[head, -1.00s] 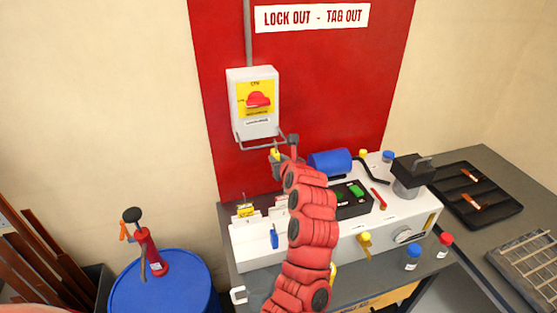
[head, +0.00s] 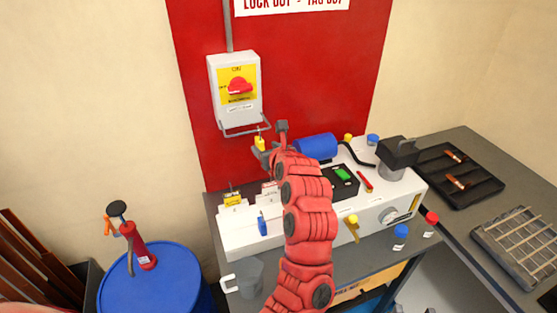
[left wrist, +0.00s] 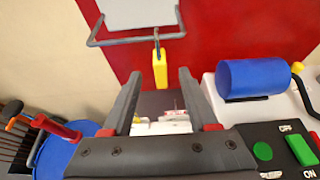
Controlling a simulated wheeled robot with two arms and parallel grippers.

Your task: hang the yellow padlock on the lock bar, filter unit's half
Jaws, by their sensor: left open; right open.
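The yellow padlock (head: 260,143) hangs upright from the grey wire lock bar (head: 240,132) under the switch box (head: 235,90). In the left wrist view the padlock (left wrist: 160,70) has its shackle around the bar (left wrist: 120,40), toward the bar's right end. The bar's half labels are not readable. My left gripper (head: 270,142) is just below the bar, near the padlock. In the left wrist view its fingers (left wrist: 160,78) are apart, and the padlock's body appears between their tips. I cannot tell whether either finger touches it. My right gripper is not in view.
Below is a white panel (head: 240,236) carrying a blue cylinder (head: 316,146), a blue padlock (head: 262,226) and a green button (head: 342,174). A blue drum (head: 150,285) stands at left, a black tray (head: 480,190) at right. The red board (head: 300,60) is close behind the bar.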

